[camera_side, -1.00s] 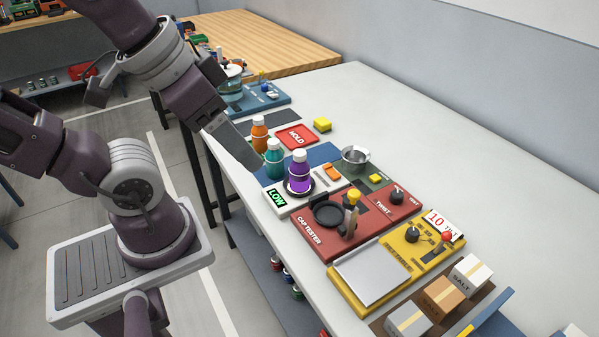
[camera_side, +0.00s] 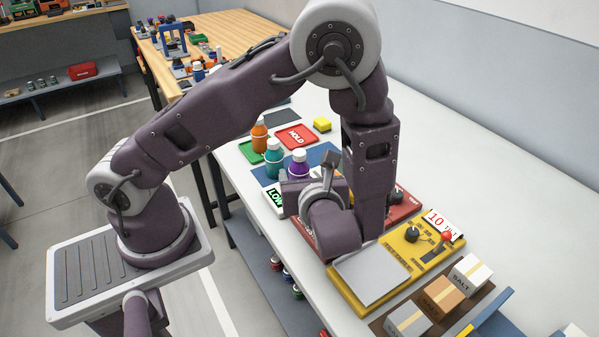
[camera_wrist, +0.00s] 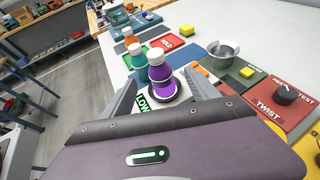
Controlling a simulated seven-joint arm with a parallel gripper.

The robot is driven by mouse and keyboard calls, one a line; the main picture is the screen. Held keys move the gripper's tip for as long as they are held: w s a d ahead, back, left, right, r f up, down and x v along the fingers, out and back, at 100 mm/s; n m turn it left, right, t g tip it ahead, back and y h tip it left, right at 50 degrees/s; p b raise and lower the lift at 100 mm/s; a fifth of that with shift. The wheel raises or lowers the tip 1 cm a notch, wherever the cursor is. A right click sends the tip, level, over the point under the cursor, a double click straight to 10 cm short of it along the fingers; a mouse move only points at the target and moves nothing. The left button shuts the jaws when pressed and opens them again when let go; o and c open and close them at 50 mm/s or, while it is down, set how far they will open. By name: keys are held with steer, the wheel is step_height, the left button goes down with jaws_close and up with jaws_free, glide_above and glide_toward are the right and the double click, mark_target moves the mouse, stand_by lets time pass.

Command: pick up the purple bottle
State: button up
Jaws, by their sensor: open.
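The purple bottle (camera_side: 298,170) with a white cap stands upright beyond my gripper (camera_side: 306,193) in the side view; its lower part is hidden by the gripper. In the wrist view the purple bottle (camera_wrist: 161,79) stands on a dark round pad of the white unit marked LOW (camera_wrist: 143,103). My gripper (camera_wrist: 161,84) is open. Its two fingers show to the left and right of the bottle's lower part in that view, with nothing held. I cannot tell how far past the fingertips the bottle stands.
A teal bottle (camera_wrist: 138,62) stands close behind left of the purple one, and an orange bottle (camera_wrist: 130,38) farther back. A metal bowl (camera_wrist: 223,54) and the red twist unit (camera_wrist: 284,96) lie to the right. A red HOLD tray (camera_side: 296,136) and yellow block (camera_side: 322,124) are behind.

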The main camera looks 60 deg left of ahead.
mark_target(301, 175)
step_height(301, 175, down, 2)
steer(key=shift+f, duration=0.1)
steer(key=x, duration=0.7)
steer(key=shift+a+f, duration=0.1)
steer(key=shift+a, duration=0.2)
jaws_close()
